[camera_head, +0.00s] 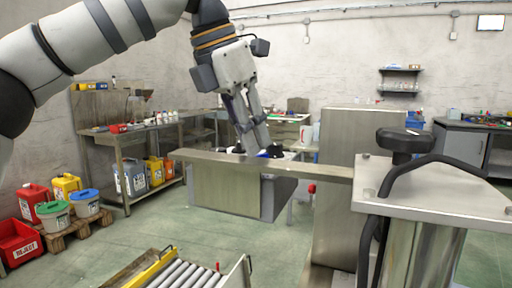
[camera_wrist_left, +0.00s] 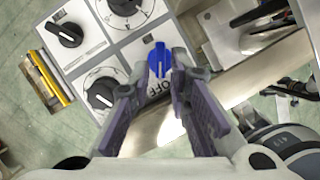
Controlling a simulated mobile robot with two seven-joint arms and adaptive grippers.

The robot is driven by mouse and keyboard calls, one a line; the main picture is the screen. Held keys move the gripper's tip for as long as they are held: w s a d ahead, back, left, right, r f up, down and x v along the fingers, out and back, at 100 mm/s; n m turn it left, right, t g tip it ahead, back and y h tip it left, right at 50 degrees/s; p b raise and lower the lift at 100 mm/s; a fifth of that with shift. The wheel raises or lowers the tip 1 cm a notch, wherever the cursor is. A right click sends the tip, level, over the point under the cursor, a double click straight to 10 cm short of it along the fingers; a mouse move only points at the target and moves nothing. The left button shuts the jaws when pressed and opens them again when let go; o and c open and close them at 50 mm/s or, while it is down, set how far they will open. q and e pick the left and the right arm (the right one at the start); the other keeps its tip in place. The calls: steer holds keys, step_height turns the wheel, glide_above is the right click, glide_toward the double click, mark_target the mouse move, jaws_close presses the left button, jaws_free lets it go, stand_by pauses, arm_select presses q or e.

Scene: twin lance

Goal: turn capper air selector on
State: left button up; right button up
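A blue selector knob (camera_wrist_left: 159,60) sits on a pale control panel with an "OFF" label (camera_wrist_left: 153,90) beside it in the left wrist view. My left gripper (camera_head: 257,150) reaches down to the panel, behind the steel beam. In the left wrist view its fingertips (camera_wrist_left: 160,72) are apart, on either side of the blue knob. Whether they touch it I cannot tell. Black knobs (camera_wrist_left: 70,35) with dial marks are on neighbouring panel squares. My right gripper is not in view.
A steel beam (camera_head: 330,172) runs across the front of the panel. A steel-topped post (camera_head: 440,185) with a black fitting (camera_head: 405,140) stands at right. A roller conveyor (camera_head: 190,275) is below.

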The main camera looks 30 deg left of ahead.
arm_select(q)
steer(key=shift+x, duration=1.3)
jaws_close()
steer(key=shift+n, duration=0.3)
steer(key=n, duration=0.2)
steer(key=n+y, duration=0.2)
steer(key=n, duration=0.1)
steer(key=shift+d+n+t, duration=0.3)
steer(key=n+y, duration=0.2)
steer(key=n, duration=0.3)
steer(key=shift+d+n, duration=0.15)
steer(key=shift+n, duration=0.15)
steer(key=shift+g+y, duration=0.3)
steer(key=shift+g, duration=0.1)
jaws_free()
